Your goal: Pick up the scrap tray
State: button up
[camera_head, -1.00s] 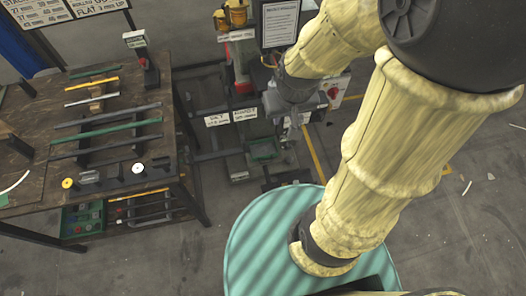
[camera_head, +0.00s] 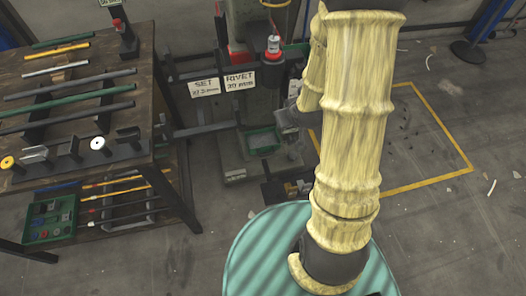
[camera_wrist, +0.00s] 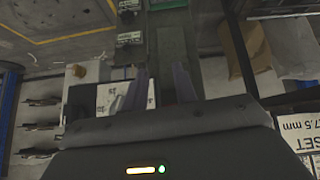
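A workbench (camera_head: 75,85) with rods and gauges stands at the left. A green bin (camera_head: 50,220) of coloured parts is on its lower shelf. A dark box (camera_head: 275,191) of small pieces lies in front of the press. Open floor (camera_head: 430,130) is at the right.

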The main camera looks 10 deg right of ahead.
jog(key=w+d+f+t+b, duration=0.1)
jog(key=f+t+b, duration=0.1)
jog(key=f+b, duration=0.5)
jog(key=d+f+t+b, duration=0.1)
jog(key=f+t+b, duration=0.1)
jog(key=f+b, duration=0.6)
jog(key=w+d+f+m+t+b, duration=0.1)
jog(key=f+b, duration=0.7)
jog(key=f, duration=0.8)
jog(key=shift+w+d+f+t, duration=0.2)
jog(key=shift+w+d+t, duration=0.1)
jog(key=shift+d+t, duration=0.25)
jog(key=b+x, duration=0.8)
jog(key=x, duration=0.3)
jog(key=shift+w+a+f, duration=0.1)
jog(key=shift+w+f, duration=0.15)
jog(key=shift+f, duration=0.05)
jog(key=shift+w, duration=0.3)
